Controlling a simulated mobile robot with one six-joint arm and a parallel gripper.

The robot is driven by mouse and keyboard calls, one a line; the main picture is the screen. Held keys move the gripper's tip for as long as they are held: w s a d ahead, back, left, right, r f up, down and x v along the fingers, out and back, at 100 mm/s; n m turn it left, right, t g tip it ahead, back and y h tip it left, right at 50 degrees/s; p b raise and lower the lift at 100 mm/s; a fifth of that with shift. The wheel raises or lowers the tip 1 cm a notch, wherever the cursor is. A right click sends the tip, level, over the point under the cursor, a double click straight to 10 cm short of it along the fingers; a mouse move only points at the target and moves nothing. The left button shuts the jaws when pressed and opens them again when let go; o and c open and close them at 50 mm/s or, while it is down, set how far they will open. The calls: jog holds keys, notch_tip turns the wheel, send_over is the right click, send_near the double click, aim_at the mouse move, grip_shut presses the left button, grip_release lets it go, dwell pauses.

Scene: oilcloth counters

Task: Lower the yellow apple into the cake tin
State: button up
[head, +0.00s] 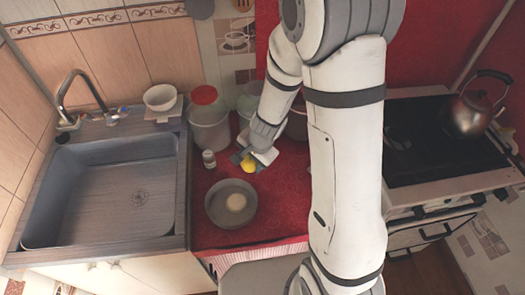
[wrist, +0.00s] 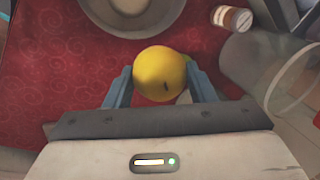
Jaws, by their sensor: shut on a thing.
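The yellow apple (head: 249,167) is held between the fingers of my gripper (head: 245,160), above the red counter cloth. In the wrist view the apple (wrist: 160,74) sits between the two blue-grey fingertips (wrist: 160,88). The cake tin (head: 214,220) is a round grey pan on the red cloth, nearer the front edge than the apple. A pale round thing (head: 236,202) lies inside it. The tin's rim (wrist: 128,36) shows at the top of the wrist view, beyond the apple. The apple is outside the tin's rim in both views. Its exact height cannot be told.
A small white-capped jar (head: 209,158) stands behind the tin; it also shows in the wrist view (wrist: 232,19). A clear container (head: 209,133) stands further back. The sink (head: 110,200) is left, the stove with a kettle (head: 467,115) right. Red cloth (head: 275,205) right of the tin is bare.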

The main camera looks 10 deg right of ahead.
jog(key=s+a+f+b, duration=0.4)
jog(key=s+a, duration=0.2)
jog(key=a, duration=0.1)
jog(key=shift+s+f, duration=0.1)
jog(key=shift+f, duration=0.05)
dwell(0.6)
jog(key=shift+f+b, duration=1.7)
jog(key=shift+b, duration=0.25)
jog(key=shift+f+b, duration=1.6)
jog(key=shift+b, duration=0.05)
jog(key=o, duration=1.1)
jog(key=shift+c, duration=0.2)
jog(key=shift+r, duration=0.1)
jog(key=p+v, duration=0.7)
jog(key=v, duration=0.1)
